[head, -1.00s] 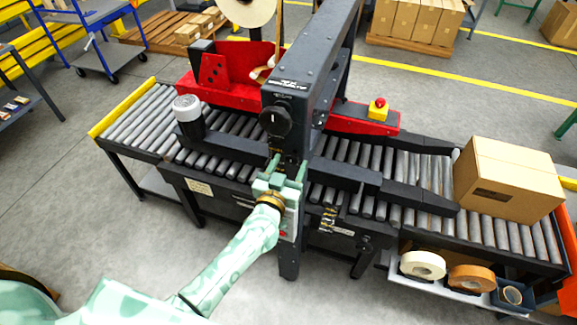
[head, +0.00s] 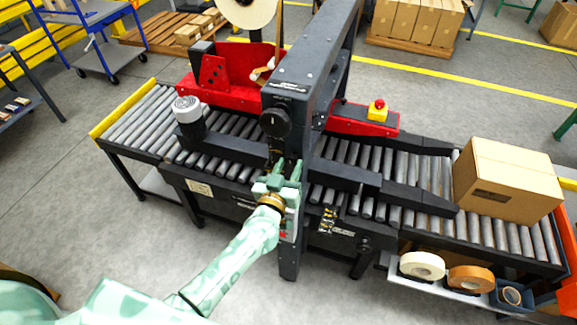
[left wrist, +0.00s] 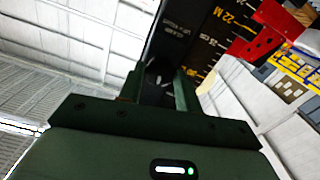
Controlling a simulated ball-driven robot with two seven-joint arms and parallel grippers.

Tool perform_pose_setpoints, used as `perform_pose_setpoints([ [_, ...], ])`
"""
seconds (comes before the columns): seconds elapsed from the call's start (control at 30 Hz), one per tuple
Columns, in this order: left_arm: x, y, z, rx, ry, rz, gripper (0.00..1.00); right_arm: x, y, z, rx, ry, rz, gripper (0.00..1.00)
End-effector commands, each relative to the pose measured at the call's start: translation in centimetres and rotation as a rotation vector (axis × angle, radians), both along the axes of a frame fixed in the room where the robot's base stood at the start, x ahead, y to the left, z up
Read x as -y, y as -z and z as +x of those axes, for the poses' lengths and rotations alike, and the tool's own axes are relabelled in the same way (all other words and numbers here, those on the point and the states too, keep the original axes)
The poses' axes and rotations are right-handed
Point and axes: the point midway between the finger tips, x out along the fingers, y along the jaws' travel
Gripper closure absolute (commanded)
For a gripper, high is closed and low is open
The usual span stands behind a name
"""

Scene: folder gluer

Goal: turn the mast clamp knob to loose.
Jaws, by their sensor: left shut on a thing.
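My left gripper (head: 285,171) is at the front face of the dark mast (head: 293,75). It is shut on a small dark knob, the mast clamp knob (left wrist: 158,72), which shows between the fingers in the left wrist view. In the head view my fingers and the gripper body hide most of this knob. I cannot read which way it is turned. A larger round black knob (head: 275,123) with a pale mark sits higher on the mast, apart from my fingers. My right gripper is in neither view.
A roller conveyor (head: 130,120) runs behind the mast, with a cardboard box (head: 508,180) at the right. A grey cylinder (head: 188,112) stands on the left side. Tape rolls (head: 422,265) lie on a low shelf. The floor at front left is clear.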

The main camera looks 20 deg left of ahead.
Motion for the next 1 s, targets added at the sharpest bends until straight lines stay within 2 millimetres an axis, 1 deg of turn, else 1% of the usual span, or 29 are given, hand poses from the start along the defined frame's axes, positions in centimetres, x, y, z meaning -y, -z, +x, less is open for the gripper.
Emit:
perform_pose_setpoints([
  [0.4,0.0,-0.1,0.0,-0.013,0.000,-0.381,0.89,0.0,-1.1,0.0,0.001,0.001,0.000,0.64],
  [1.0,0.0,0.0,0.0,-0.032,0.001,-0.949,0.89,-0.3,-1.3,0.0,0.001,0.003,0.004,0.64],
])
